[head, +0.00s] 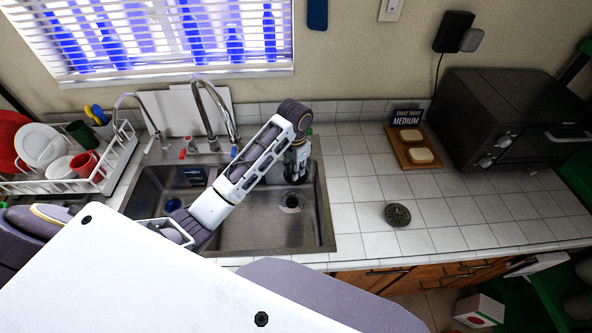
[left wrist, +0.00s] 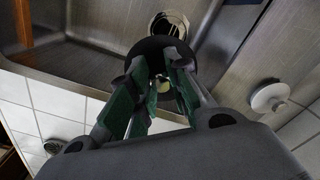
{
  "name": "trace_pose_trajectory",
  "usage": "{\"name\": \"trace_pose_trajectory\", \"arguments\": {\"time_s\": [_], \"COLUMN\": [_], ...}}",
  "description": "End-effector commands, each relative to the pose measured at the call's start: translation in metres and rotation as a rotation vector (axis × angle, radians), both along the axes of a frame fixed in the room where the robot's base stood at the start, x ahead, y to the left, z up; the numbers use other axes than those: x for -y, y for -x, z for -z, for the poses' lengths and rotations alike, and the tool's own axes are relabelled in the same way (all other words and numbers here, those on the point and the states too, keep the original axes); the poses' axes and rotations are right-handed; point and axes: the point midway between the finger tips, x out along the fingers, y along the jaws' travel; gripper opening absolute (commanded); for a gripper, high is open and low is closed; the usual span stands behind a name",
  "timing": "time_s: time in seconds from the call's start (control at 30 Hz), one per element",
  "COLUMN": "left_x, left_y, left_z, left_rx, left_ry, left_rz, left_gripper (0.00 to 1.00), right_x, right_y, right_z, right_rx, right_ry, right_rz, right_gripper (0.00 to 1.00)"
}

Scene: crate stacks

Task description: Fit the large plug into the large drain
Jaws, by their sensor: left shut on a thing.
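My left gripper (head: 295,178) reaches over the right part of the metal sink, fingers pointing down. In the left wrist view its green-padded fingers (left wrist: 160,85) are shut on a dark round plug (left wrist: 150,47). The large drain (head: 291,202) is a round opening with a bright rim in the sink floor. It also shows in the left wrist view (left wrist: 168,24), just beyond the plug, which partly covers it. The plug looks held above the floor and not seated; the exact gap cannot be told. My right gripper is not in view.
The sink (head: 328,225) has a faucet (head: 213,110) behind it. A dark round strainer (head: 398,215) lies on the tiled counter (head: 455,210) to the right. A dish rack (head: 110,165) stands left; a bread board (head: 420,150) and toaster oven (head: 500,120) stand right.

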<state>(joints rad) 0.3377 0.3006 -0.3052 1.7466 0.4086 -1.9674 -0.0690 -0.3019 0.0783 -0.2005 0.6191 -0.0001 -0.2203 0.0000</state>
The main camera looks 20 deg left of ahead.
Motion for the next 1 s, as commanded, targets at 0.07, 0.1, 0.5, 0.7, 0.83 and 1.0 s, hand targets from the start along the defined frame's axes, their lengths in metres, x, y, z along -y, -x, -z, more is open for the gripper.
{"name": "trace_pose_trajectory", "arguments": {"time_s": [0.07, 0.1, 0.5, 0.7, 0.83, 1.0], "left_x": [-0.001, -0.003, -0.014, -0.017, -0.018, -0.019], "left_y": [-0.001, -0.002, -0.007, -0.008, -0.009, -0.009], "left_z": [0.001, 0.002, 0.008, 0.011, 0.012, 0.012], "left_rx": [-0.001, -0.001, -0.001, -0.001, 0.000, 0.000], "left_ry": [0.003, 0.002, 0.002, 0.001, 0.002, 0.002], "left_rz": [0.045, 0.068, 0.304, 0.388, 0.413, 0.421], "left_gripper": [0.00, 0.00, 0.00, 0.00, 0.00, 0.00], "right_x": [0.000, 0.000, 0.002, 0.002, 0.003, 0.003], "right_y": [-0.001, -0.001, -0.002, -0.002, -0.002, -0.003], "right_z": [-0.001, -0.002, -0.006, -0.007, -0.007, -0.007], "right_rx": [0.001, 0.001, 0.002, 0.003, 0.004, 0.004], "right_ry": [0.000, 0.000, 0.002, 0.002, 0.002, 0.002], "right_rz": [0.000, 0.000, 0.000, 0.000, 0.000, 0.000], "right_gripper": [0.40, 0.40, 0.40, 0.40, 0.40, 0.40]}}
